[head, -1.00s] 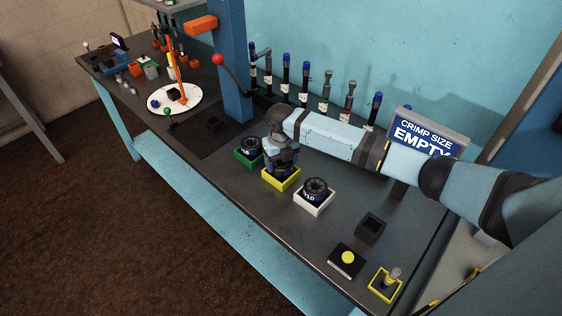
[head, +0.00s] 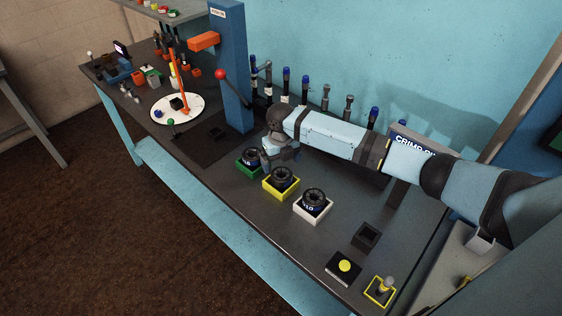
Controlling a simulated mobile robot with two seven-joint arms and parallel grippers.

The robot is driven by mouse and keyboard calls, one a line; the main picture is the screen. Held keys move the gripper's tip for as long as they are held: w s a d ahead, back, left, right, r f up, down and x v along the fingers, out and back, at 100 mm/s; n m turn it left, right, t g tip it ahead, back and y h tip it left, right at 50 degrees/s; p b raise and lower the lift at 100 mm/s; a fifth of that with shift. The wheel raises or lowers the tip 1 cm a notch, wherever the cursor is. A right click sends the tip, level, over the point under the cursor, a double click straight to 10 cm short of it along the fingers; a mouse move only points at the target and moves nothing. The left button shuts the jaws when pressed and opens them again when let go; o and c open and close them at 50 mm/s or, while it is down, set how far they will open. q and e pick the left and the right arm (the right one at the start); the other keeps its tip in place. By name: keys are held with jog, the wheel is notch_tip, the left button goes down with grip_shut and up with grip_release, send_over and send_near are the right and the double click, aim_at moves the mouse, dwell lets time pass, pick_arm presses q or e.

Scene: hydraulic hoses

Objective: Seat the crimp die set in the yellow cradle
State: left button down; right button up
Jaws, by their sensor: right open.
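The yellow cradle (head: 268,188) stands on the dark bench between the green cradle and the white cradle. A black, ring-shaped crimp die set (head: 282,175) sits in it and looks level; how deep it sits is too small to tell. My right gripper (head: 272,164) is open and empty. It is just behind and to the left of the yellow cradle, close to the green cradle, and partly covers that one. Its fingertips are small and hard to make out. My left gripper is not in view.
The green cradle (head: 242,169) and white cradle (head: 312,216) each hold a black die set. A blue press column (head: 229,75) stands behind left. Several hoses stand along the wall. A black box (head: 366,236), yellow button (head: 345,266) and yellow-framed lever (head: 380,291) lie front right.

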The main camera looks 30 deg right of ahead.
pick_arm(q)
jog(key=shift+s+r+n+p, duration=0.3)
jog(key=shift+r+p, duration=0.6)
jog(key=shift+p, duration=0.1)
pick_arm(e)
notch_tip(320, 180, up, 7)
jog(key=shift+f, duration=0.1)
